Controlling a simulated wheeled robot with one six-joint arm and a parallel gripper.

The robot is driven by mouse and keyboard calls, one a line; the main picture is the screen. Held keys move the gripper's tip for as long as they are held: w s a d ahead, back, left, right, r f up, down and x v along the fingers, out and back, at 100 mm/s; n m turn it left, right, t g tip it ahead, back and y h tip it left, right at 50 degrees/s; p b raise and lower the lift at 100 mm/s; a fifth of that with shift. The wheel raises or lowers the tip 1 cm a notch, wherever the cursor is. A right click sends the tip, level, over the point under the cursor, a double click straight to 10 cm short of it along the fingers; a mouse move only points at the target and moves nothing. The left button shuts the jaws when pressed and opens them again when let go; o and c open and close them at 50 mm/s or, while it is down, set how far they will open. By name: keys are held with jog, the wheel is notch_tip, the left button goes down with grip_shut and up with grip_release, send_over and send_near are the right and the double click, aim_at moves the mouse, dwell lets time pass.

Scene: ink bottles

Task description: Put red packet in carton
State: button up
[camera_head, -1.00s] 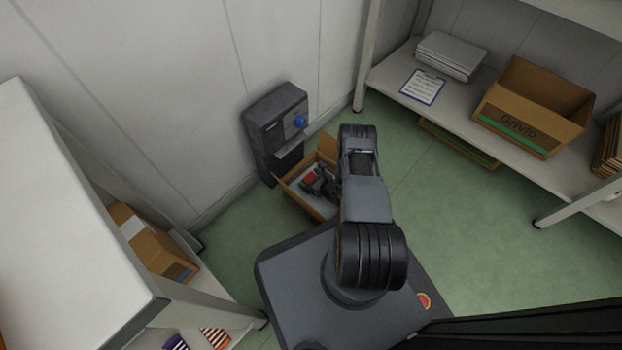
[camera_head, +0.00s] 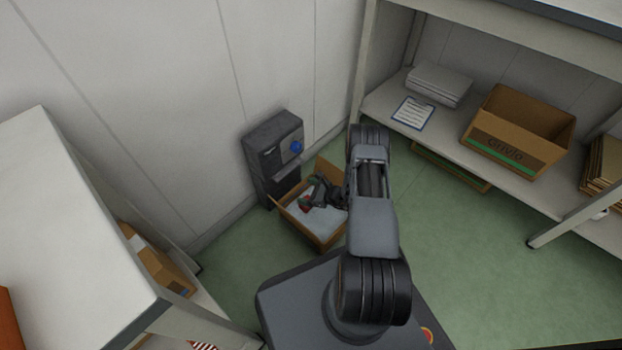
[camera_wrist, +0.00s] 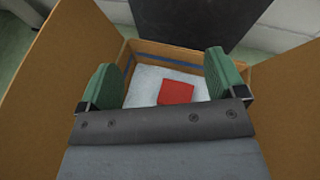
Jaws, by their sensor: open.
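The red packet (camera_wrist: 176,93) lies flat on white padding inside the open carton (camera_wrist: 195,53) in the wrist view. It is between the two green fingers in the picture, with clear space on both sides of it. My gripper (camera_wrist: 162,72) is open, pointing down into the carton. In the head view the carton (camera_head: 297,229) stands on the floor with flaps raised.
A dark machine with a blue knob (camera_head: 296,147) stands behind the carton by the wall. A shelf at right holds a Grivlo box (camera_head: 500,150), a clipboard (camera_head: 413,113) and stacked papers (camera_head: 440,86). A white shelf unit (camera_head: 70,230) is at left. Green floor is free at right.

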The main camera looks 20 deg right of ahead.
jog(key=s+a+r+n+g, duration=0.25)
jog(key=r+n, duration=0.25)
jog(key=r, duration=0.3)
jog(key=s+a+r+n+g+y, duration=0.1)
jog(key=a+r+n+g, duration=0.35)
jog(key=r, duration=0.35)
jog(key=s+a+r+n+g, duration=0.1)
jog(key=a+r+n+g, duration=0.15)
jog(key=r+n, duration=0.4)
jog(key=s+d+r+n+t+h, duration=0.1)
jog(key=s+r+n+h, duration=0.8)
jog(key=s+r, duration=0.7)
jog(key=shift+s+d+n+h, duration=0.15)
jog(key=shift+d+n+h, duration=0.15)
jog(key=shift+n, duration=0.6)
jog(key=shift+a+r, duration=0.15)
notch_tip(320, 180, up, 42)
jog(key=t+p, duration=0.1)
jog(key=p, duration=3.9)
jog(key=shift+s, duration=0.15)
